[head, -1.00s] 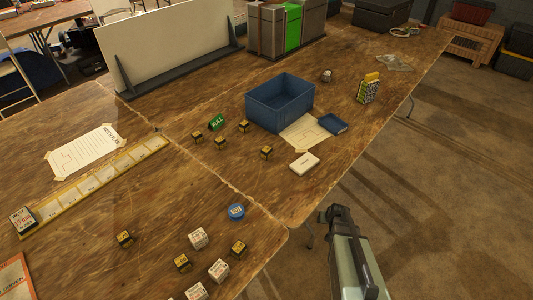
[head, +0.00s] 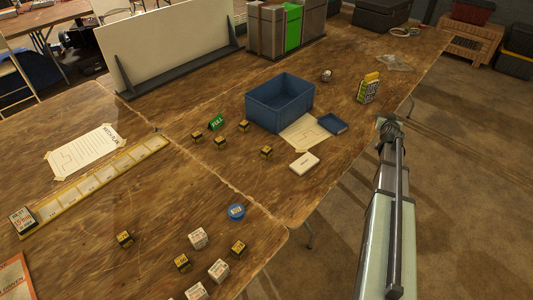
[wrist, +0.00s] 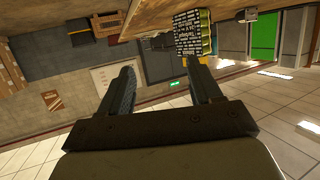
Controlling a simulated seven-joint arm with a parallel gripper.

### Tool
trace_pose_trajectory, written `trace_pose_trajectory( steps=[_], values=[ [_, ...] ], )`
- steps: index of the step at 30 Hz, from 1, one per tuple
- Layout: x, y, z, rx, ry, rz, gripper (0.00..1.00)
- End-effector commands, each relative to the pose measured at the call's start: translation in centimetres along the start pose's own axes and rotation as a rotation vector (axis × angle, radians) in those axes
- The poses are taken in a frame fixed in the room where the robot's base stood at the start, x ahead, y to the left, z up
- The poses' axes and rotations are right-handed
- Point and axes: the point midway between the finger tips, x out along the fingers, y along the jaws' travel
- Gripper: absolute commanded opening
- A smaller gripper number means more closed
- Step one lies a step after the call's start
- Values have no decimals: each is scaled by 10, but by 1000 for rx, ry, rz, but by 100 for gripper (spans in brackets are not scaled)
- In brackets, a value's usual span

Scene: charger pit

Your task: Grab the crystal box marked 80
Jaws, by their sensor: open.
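Several small black-and-yellow boxes stand on the wooden table, some near the blue bin, such as one box (head: 266,152), and some nearer the front, such as another box (head: 125,238). Several white boxes with dark and red print (head: 198,238) stand at the front. The number 80 is not legible on any of them, so I cannot tell which is the crystal box. My gripper (wrist: 160,70) is open and empty, its two fingers apart. In the head view my arm reaches up along the table's right side, its end beyond the edge.
A blue bin (head: 280,103) stands mid-table, with a white box (head: 305,163) and blue tray (head: 333,124) near it. A printed box with yellow-green tops (head: 368,88) stands by the right edge; it also shows beyond the fingers in the wrist view (wrist: 188,36).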

Motion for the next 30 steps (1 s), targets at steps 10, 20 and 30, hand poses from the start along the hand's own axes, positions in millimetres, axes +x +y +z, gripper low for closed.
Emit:
trace_pose_trajectory(
  steps=[10, 20, 30],
  values=[
    [-29, -82, -95, 32, -65, -194, 64],
    [-72, -223, -86, 126, -374, -387, 64],
    [-162, -359, -24, 220, -873, -309, 64]
  ],
)
